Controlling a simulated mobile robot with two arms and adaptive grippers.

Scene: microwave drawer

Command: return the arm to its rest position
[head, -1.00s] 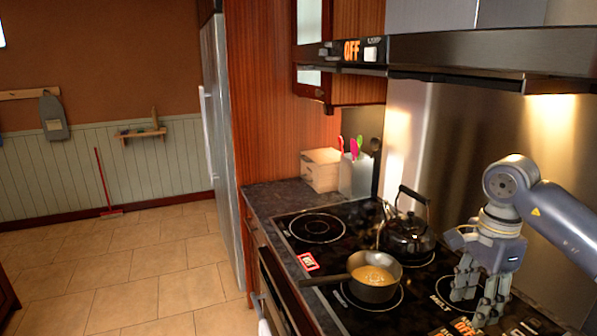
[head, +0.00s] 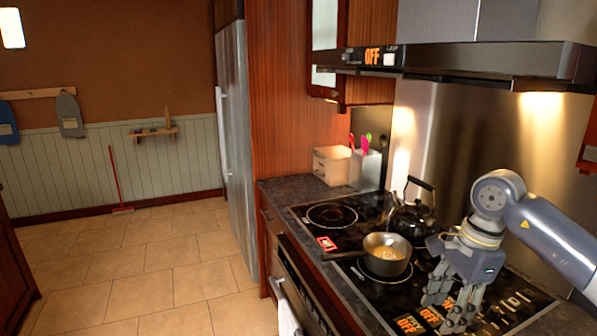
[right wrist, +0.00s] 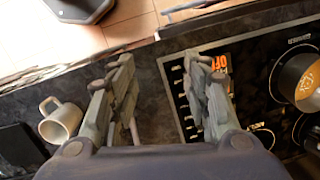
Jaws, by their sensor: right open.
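My right arm comes in from the right in the head view. Its grey gripper (head: 442,312) hangs fingers-down over the front right part of the black cooktop (head: 360,292), near the orange OFF labels. It is to the right of and nearer than the saucepan (head: 406,253). In the right wrist view the two fingers of the gripper (right wrist: 162,68) are spread, with nothing between them. The dark counter and the cooktop's edge show below them. My left gripper is in neither view.
A black kettle (head: 411,216) stands behind the saucepan, which holds yellowish food. A range hood (head: 470,62) overhangs the cooktop. A wooden box (head: 331,165) and utensil holder (head: 366,168) stand at the back. A white mug (right wrist: 61,120) is left of the fingers.

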